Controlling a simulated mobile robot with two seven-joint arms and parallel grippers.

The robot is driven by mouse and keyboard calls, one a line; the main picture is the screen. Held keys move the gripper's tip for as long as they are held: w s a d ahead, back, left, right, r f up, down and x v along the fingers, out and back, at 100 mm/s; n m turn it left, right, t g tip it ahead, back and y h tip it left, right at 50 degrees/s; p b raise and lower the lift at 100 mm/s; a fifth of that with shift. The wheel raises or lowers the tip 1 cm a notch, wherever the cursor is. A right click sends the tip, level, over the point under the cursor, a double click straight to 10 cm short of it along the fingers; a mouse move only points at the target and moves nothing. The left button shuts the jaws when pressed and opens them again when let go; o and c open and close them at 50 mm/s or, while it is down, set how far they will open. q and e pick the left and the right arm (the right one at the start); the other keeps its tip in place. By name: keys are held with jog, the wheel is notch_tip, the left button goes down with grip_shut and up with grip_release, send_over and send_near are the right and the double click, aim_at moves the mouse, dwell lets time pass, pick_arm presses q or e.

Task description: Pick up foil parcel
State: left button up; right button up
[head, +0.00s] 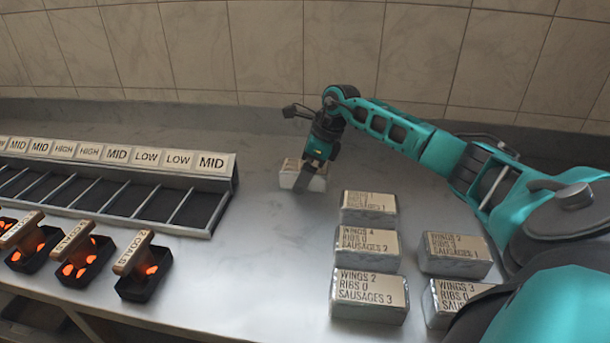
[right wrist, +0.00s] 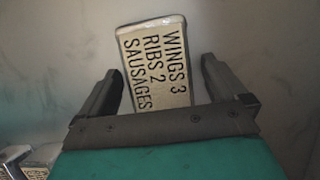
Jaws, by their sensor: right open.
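A foil parcel (head: 303,180) with a pale label stands on the steel counter near the middle of the head view, partly hidden by my right gripper. My right gripper (head: 312,170) is right above it, pointing down. In the right wrist view the parcel (right wrist: 155,62) reads "WINGS 3, RIBS 2, SAUSAGES", with the last number hidden. It lies between the two open fingers (right wrist: 160,90), with a gap visible on each side. My left gripper is not in view.
Several other labelled foil parcels (head: 367,240) stand in two columns to the right, close to my right arm. A slotted rack (head: 150,200) with MID, HIGH and LOW tags and black trays of glowing coals (head: 145,275) are at left. A tiled wall rises behind.

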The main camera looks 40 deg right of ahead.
jog(key=shift+c, duration=0.4)
jog(key=c, duration=1.2)
jog(key=shift+r, duration=0.1)
